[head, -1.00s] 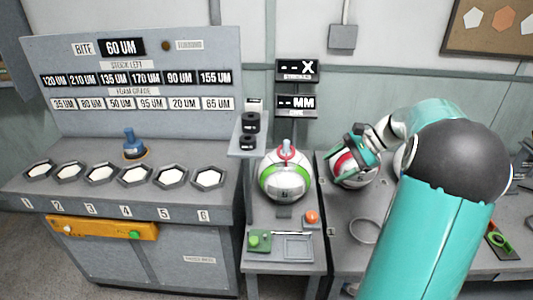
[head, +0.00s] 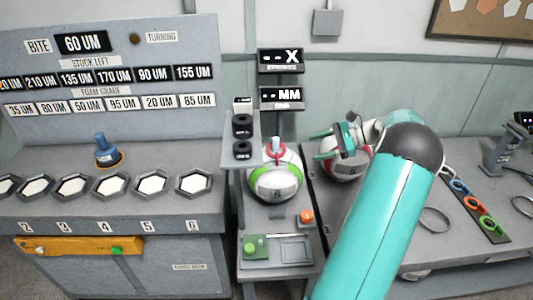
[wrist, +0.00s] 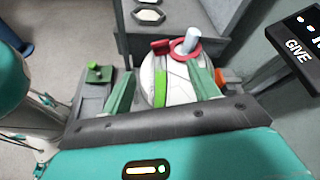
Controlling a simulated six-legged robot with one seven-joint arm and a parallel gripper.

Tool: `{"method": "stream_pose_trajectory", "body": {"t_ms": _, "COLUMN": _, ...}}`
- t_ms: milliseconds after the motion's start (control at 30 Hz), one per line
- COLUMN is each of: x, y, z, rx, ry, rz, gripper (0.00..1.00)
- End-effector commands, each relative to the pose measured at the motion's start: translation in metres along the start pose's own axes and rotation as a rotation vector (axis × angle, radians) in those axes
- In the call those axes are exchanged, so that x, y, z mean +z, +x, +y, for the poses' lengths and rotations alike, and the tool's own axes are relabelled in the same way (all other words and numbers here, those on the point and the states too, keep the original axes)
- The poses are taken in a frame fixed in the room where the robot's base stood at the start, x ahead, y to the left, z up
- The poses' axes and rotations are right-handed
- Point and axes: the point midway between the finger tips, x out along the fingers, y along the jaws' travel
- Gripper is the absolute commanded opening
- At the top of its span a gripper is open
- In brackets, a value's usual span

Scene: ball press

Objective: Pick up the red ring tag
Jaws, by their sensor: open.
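A red ring tag (head: 275,153) sits around the upright stem on top of the white and green ball (head: 275,182). In the wrist view the red ring tag (wrist: 188,51) circles the pale stem, with its red tab sticking out to the left. My gripper (head: 318,146) is open and empty, to the right of the ring in the head view, with its fingers pointing left. In the wrist view my gripper's fingers (wrist: 163,75) stand apart, with the ball (wrist: 160,80) visible between and beyond them. The gripper appears apart from the ring.
A second ball (head: 335,168) stands right, partly hidden by my gripper. A shelf with black weights (head: 242,125) rises left of the first ball. A strip with blue, orange and green ring tags (head: 488,224) lies right. A small orange button (head: 306,216) is in front.

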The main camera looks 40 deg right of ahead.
Motion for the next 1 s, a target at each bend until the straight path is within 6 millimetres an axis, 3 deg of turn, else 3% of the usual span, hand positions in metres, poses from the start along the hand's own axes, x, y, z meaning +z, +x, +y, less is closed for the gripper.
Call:
{"method": "stream_pose_trajectory", "body": {"t_ms": 133, "x": -0.001, "y": 0.012, "z": 0.003, "rx": -0.004, "ry": 0.004, "rz": 0.002, "gripper": 0.6}}
{"method": "stream_pose_trajectory", "body": {"t_ms": 433, "x": -0.001, "y": 0.068, "z": 0.003, "rx": -0.004, "ry": 0.002, "rz": 0.002, "gripper": 0.6}}
{"method": "stream_pose_trajectory", "body": {"t_ms": 667, "x": -0.002, "y": 0.089, "z": 0.001, "rx": -0.003, "ry": 0.002, "rz": 0.002, "gripper": 0.6}}
{"method": "stream_pose_trajectory", "body": {"t_ms": 1000, "x": -0.004, "y": 0.135, "z": -0.003, "rx": -0.001, "ry": 0.002, "rz": 0.002, "gripper": 0.6}}
